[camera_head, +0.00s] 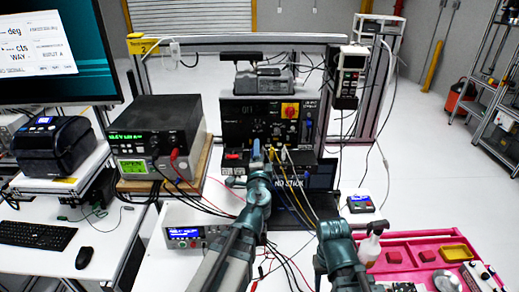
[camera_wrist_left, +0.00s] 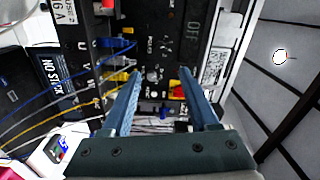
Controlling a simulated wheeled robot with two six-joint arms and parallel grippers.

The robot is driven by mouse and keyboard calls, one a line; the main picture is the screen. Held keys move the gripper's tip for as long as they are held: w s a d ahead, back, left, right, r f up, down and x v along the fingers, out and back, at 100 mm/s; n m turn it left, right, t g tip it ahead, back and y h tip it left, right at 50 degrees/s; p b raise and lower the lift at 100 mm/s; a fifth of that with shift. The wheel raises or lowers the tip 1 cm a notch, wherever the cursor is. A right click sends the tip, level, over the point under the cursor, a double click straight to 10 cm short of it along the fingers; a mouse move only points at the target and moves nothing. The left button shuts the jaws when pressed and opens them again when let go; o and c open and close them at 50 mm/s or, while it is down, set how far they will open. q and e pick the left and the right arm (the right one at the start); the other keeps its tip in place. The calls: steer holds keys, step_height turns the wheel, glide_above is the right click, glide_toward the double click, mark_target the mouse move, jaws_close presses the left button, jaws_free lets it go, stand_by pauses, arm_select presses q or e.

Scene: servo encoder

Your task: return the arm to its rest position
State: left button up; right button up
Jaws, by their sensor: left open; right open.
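My left gripper (camera_head: 257,150) reaches up from the bottom middle to the front of a black control panel (camera_head: 236,127) with wires, a red button and switches. In the left wrist view the left gripper (camera_wrist_left: 159,74) has its two blue fingers apart, with nothing held between them. The panel (camera_wrist_left: 180,28) lies beyond the fingertips; I cannot tell whether they touch it. My right gripper (camera_head: 335,232) is low at the right of centre, over the table near a bottle. It is open; its fingertips are hard to make out.
Blue, yellow and black wires run close to the left gripper. Bench instruments (camera_head: 155,140) and a power supply (camera_head: 190,236) stand to the left. A pink tray (camera_head: 402,244) and a pump bottle (camera_head: 370,246) are beside the right arm. A metal frame (camera_head: 240,39) rises behind.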

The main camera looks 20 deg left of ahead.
arm_select(q)
steer(key=shift+w+f, duration=0.1)
steer(key=shift+f, duration=0.05)
steer(key=s+d+f+n+g+y+b, duration=0.1)
steer(key=s+f+n+g+b, duration=0.25)
steer(key=f, duration=0.55)
steer(key=s+f+n+g+y+b, duration=0.1)
steer(key=s+f+n+g+b, duration=0.3)
steer(key=f, duration=0.5)
steer(key=s+d+f+n+g+h+b, duration=0.1)
steer(key=s+d+f+g+h+b, duration=0.2)
steer(key=s+d+f+g, duration=0.7)
steer(key=s+d+f+h, duration=0.2)
steer(key=s+d+f, duration=0.2)
steer(key=s, duration=0.4)
steer(key=shift+n+h, duration=0.35)
steer(key=shift+h, duration=0.05)
